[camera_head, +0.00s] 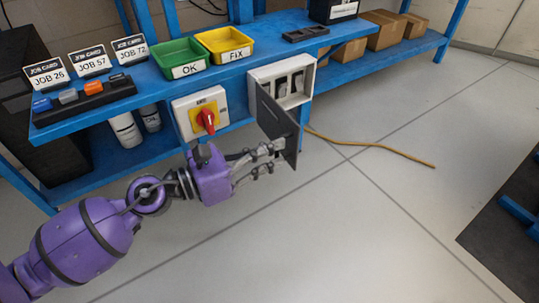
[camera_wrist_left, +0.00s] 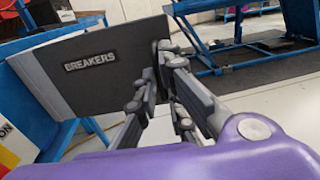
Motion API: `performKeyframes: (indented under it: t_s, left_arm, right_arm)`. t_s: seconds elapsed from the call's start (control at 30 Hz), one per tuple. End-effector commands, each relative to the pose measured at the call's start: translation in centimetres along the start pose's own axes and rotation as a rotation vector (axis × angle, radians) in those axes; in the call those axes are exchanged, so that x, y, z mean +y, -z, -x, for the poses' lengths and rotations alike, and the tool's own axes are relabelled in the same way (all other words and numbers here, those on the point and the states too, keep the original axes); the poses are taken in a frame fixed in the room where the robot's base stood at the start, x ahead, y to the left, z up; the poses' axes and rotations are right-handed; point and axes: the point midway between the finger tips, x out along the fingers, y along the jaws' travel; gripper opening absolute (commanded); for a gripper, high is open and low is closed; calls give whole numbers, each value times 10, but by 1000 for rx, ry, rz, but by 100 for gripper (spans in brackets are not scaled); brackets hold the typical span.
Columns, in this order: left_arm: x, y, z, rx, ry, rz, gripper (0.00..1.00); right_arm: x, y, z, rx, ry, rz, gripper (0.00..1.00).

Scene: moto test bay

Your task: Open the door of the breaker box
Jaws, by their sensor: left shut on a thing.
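The breaker box (camera_head: 293,80) is a white box on the front of the blue bench, with dark breakers inside. Its dark grey door (camera_head: 275,120) is swung out from the box toward me, so the inside shows. The door also fills the middle of the left wrist view, with the label BREAKERS (camera_wrist_left: 90,61). My left gripper (camera_head: 278,158) is at the door's free lower edge. In the left wrist view its fingers (camera_wrist_left: 160,85) are closed on that edge, one on each side. My right gripper is in neither view.
A switch panel with a red rotary knob (camera_head: 207,119) is left of the box. Green (camera_head: 181,59) and yellow (camera_head: 226,44) trays stand on the blue bench (camera_head: 150,88). A yellow-brown cable (camera_head: 385,148) lies on the floor. The floor in front is otherwise clear.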

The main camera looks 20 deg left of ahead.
Motion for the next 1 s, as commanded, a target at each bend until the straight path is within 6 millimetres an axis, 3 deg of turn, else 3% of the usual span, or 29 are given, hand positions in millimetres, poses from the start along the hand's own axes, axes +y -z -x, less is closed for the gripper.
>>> performKeyframes:
  t_s: [0.03, 0.67, 0.7, 0.8, 1.0]
  left_arm:
    - [16, -3, 1, -11, -36, -2, 0]
    - [18, -4, -1, -12, -36, -2, 0]
    - [18, -4, -1, -12, -36, -2, 12]
    - [18, -5, -1, -12, -35, -3, 25]
    - [17, -5, -1, -12, -34, -4, 25]
  right_arm:
    - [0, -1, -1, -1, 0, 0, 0]
    - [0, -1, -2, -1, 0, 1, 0]
    - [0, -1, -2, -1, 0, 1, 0]
    - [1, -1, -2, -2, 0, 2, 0]
    - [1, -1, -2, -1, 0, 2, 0]
